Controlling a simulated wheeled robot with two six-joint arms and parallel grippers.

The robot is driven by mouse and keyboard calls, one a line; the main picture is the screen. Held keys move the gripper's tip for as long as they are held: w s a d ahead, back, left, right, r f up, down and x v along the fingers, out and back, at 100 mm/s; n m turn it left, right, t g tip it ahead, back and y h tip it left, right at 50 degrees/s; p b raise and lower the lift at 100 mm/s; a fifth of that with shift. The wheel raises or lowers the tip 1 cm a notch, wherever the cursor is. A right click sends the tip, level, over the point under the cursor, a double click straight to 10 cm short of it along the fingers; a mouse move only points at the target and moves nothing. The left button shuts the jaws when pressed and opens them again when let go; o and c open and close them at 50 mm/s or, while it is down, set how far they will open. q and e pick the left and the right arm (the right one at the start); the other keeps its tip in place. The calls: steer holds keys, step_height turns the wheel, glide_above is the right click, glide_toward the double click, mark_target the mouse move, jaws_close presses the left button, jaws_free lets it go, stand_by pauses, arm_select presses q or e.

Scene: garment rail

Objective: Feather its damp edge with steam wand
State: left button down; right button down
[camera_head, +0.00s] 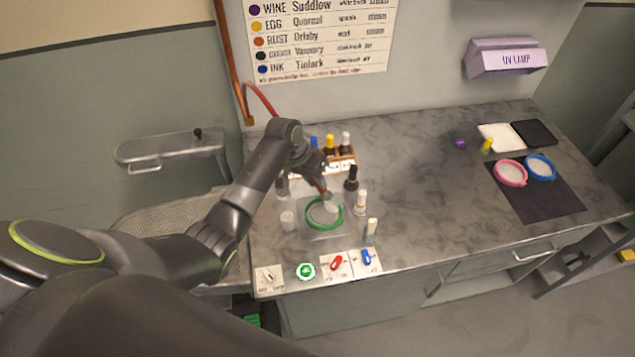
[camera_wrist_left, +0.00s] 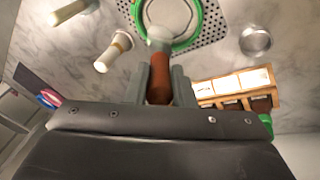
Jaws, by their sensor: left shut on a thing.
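My left gripper (camera_head: 319,184) is shut on the steam wand, whose red-brown handle (camera_wrist_left: 158,80) sits between the two fingers in the left wrist view. The wand's pale rounded head (camera_wrist_left: 160,38) points toward the green hoop (camera_head: 308,220), at its near side in that view. The hoop also shows in the left wrist view (camera_wrist_left: 197,34). It lies on a perforated plate (camera_head: 346,232) and has a pale grey centre. A damp edge cannot be made out. Whether the wand touches the hoop cannot be told. My right gripper is not in view.
A wooden rack (camera_head: 341,166) of bottles stands behind the hoop. Switches (camera_head: 336,264) line the front edge. The counter's middle right (camera_head: 430,190) is clear.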

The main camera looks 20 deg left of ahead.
arm_select(q)
steer(key=shift+a, duration=0.15)
steer(key=shift+w+a, duration=0.1)
steer(key=shift+a, duration=1)
steer(key=shift+a, duration=0.1)
steer(key=shift+s+a, duration=0.75)
steer(key=shift+a, duration=0.2)
steer(key=shift+s, duration=2.4)
steer(key=shift+s+d, duration=0.1)
steer(key=shift+d, duration=0.05)
